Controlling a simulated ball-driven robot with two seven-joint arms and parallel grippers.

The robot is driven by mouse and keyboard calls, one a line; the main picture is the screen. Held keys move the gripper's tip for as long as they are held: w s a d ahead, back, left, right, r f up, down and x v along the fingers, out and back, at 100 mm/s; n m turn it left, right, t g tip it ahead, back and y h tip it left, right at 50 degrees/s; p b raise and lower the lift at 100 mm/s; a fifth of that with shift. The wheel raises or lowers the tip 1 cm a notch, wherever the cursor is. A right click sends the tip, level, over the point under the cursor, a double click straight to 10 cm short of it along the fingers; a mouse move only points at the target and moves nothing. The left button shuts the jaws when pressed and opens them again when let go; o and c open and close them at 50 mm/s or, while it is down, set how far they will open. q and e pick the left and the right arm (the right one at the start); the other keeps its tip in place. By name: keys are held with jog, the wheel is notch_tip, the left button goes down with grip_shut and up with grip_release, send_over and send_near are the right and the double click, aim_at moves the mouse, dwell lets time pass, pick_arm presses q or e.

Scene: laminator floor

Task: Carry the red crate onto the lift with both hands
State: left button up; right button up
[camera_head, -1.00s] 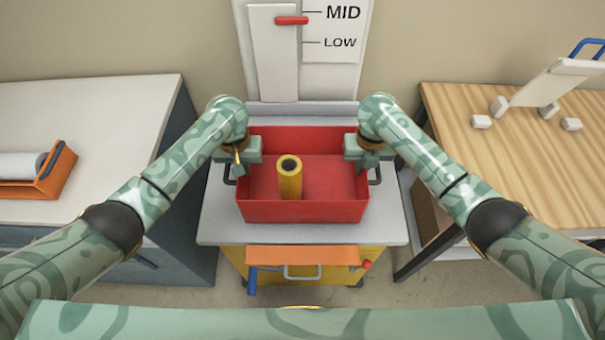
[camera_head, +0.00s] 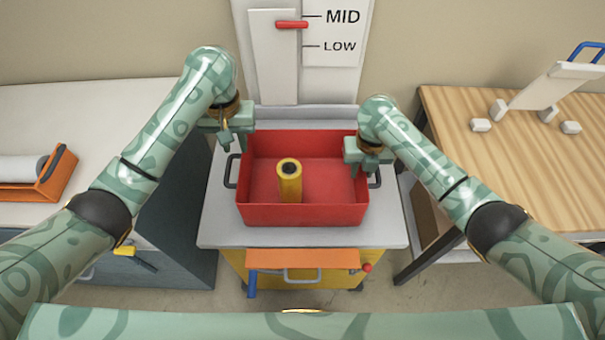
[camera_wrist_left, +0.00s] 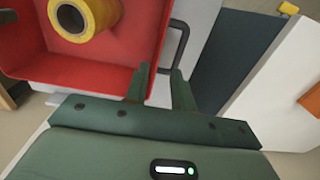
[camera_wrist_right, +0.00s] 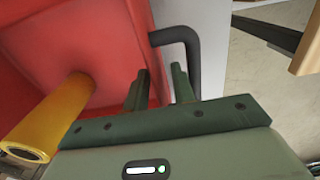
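The red crate (camera_head: 303,213) rests level on the grey top (camera_head: 222,228) of the yellow lift (camera_head: 235,260), with a yellow roll (camera_head: 290,185) standing inside it. My left gripper (camera_head: 226,138) is open and empty, above and outside the crate's left handle (camera_head: 231,171). In the left wrist view that handle (camera_wrist_left: 180,48) lies beyond the parted fingers. My right gripper (camera_head: 369,168) is beside the right handle (camera_head: 376,178), partly covering it. In the right wrist view its fingers are apart, with the handle (camera_wrist_right: 192,55) just beyond the right finger.
A wall scale (camera_head: 335,45) with MID and LOW marks and a red pointer (camera_head: 291,25) stands behind. A white-topped cabinet (camera_head: 90,110) with an orange roll holder (camera_head: 52,180) is at left. A wooden table (camera_head: 450,125) stands at right.

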pick_arm(q)
jog(key=shift+r, duration=0.25)
pick_arm(e)
notch_tip(320, 180, up, 12)
pick_arm(q)
jog(key=shift+s, duration=0.1)
pick_arm(e)
jog(key=shift+f, duration=0.1)
